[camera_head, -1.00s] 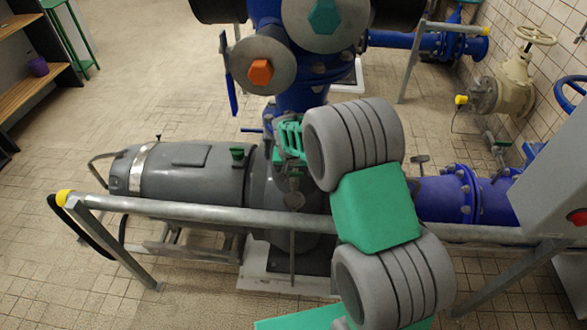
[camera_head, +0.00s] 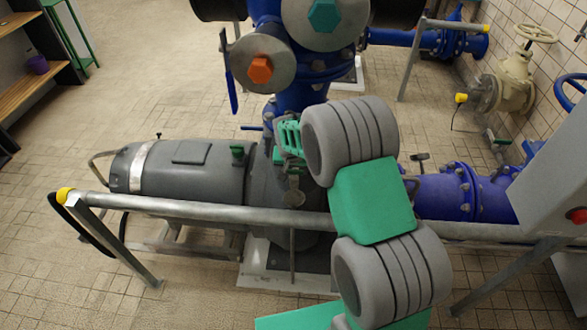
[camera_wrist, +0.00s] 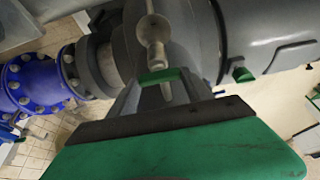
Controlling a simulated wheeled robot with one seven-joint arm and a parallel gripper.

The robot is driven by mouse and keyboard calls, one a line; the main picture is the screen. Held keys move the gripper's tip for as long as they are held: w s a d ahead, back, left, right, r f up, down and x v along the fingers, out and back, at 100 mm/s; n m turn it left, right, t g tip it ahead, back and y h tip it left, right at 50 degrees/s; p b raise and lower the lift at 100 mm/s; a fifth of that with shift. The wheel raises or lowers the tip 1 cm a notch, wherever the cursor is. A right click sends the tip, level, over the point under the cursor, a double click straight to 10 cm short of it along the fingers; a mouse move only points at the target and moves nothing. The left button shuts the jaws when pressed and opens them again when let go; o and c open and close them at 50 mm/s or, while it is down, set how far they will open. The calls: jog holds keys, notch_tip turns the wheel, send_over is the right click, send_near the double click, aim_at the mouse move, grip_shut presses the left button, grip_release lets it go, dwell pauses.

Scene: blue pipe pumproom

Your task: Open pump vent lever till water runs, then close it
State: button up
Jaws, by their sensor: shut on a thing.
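The grey pump (camera_head: 262,190) lies along the middle of the head view, its motor body to the left. On its front is a small metal vent fitting (camera_wrist: 153,30), which also shows in the head view (camera_head: 294,194). My gripper (camera_head: 288,140) is at the pump's top, just above this fitting. In the wrist view my gripper (camera_wrist: 160,88) is shut at the lower end of the fitting, around the vent lever. The jaws hide most of the lever, so its angle cannot be told. No running water can be seen.
A galvanised rail (camera_head: 200,210) with a yellow end cap runs in front of the pump, below my arm. Blue pipework (camera_head: 300,90) rises behind, and a blue flanged pipe (camera_head: 455,195) lies to the right. A grey cabinet (camera_head: 555,175) stands at far right. The tiled floor is clear at left.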

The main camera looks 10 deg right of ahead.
jog(key=shift+c, duration=1)
jog(key=n+b, duration=0.1)
jog(key=n+y+b, duration=0.1)
jog(key=shift+d+f+n+b, duration=0.15)
jog(key=shift+n+b, duration=0.15)
jog(key=n+y+b, duration=0.1)
jog(key=n+b, duration=0.1)
jog(key=n, duration=0.1)
jog(key=shift+n+b, duration=0.3)
jog(key=shift+n+y+b, duration=0.4)
jog(key=shift+n+y, duration=0.1)
jog(key=shift+n, duration=0.3)
jog(key=shift+r, duration=0.2)
jog(key=o, duration=1.4)
jog(key=shift+c, duration=0.2)
